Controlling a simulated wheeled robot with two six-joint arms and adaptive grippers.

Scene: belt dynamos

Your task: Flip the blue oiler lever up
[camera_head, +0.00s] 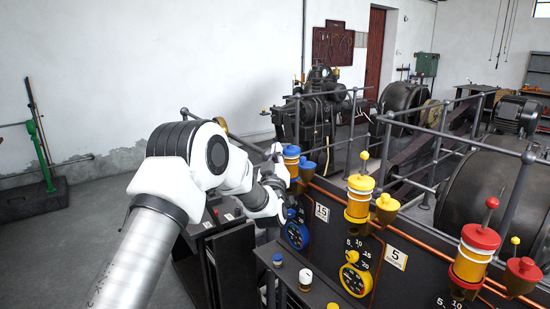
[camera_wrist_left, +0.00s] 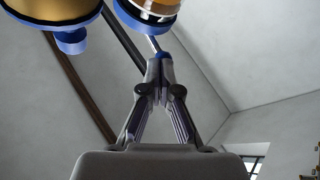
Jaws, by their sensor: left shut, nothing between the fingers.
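A thin silver rod with a blue tip (camera_wrist_left: 160,55), apparently the lever, reaches toward my fingers there. My left gripper (camera_wrist_left: 158,70) is shut and empty, its fingertips right at the blue tip; I cannot tell whether they touch. In the head view my left gripper (camera_head: 278,168) is beside the oiler, and the lever is hidden.
A blue cup (camera_head: 307,169) is beside the blue oiler. A yellow oiler (camera_head: 359,198) and a red oiler (camera_head: 475,255), both with knobs standing up, are to the right. Blue dial (camera_head: 297,235) and yellow dial (camera_head: 356,279) are on the dark panel below. Grey railings (camera_head: 437,150) stand behind.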

